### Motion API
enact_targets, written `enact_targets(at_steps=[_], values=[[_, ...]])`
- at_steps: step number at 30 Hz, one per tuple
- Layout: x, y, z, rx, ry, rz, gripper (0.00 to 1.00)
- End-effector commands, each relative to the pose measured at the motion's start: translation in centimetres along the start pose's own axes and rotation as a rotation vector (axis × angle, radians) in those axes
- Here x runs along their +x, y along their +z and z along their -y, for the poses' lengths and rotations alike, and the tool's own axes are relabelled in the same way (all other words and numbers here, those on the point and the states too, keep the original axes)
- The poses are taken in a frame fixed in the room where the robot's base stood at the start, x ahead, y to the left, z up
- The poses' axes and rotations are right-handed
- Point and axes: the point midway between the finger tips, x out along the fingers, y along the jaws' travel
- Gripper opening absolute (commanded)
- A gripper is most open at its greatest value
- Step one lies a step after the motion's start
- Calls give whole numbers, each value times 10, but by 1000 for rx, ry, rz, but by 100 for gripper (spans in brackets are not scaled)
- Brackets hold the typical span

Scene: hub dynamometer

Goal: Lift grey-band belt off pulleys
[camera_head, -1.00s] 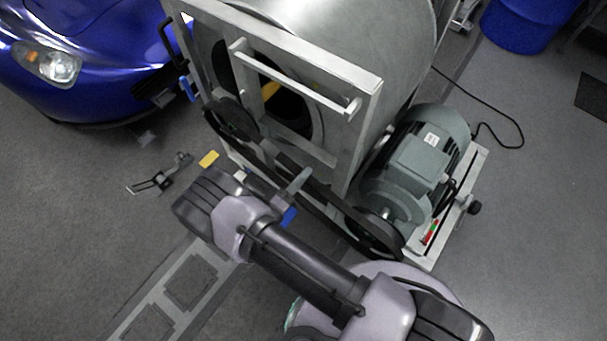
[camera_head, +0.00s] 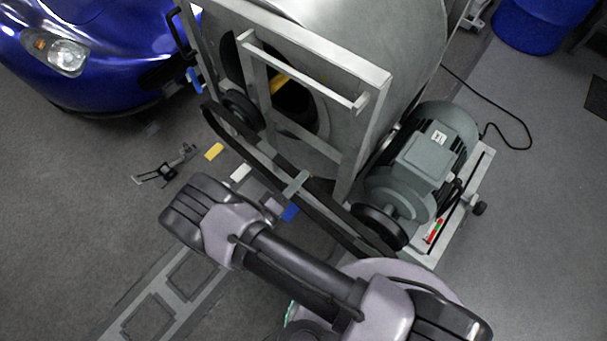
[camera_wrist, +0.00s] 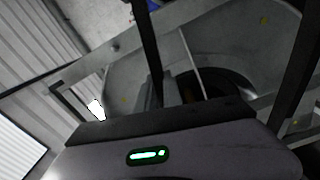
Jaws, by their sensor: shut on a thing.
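The black belt (camera_head: 250,150) is a long loop running slantwise in front of the machine frame, with a grey band (camera_head: 296,184) at its middle. The upper pulley (camera_head: 240,110) and the lower motor pulley (camera_head: 380,226) show behind it. The belt's lower end hangs in front of and below the motor pulley and looks apart from it. At the upper pulley the belt also looks forward of the rim. My gripper (camera_head: 280,200) is shut on the belt near the grey band; my arm partly hides its fingers. Dark belt strands (camera_wrist: 147,50) cross the wrist view.
The square frame with its handle bar (camera_head: 310,75) and the drum stand just behind the belt. The green motor (camera_head: 425,160) is at right on its base. A blue car (camera_head: 90,60) stands at upper left. Yellow, white and blue markers lie on the floor below the belt.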

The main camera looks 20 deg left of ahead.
Motion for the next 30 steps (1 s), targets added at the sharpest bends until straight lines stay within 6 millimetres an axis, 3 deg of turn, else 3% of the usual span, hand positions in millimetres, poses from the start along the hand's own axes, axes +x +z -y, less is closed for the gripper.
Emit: enact_targets(at_steps=[24,30], values=[[-80,-1,-3,1,0,-2,0],[-89,0,-4,-1,0,1,0]])
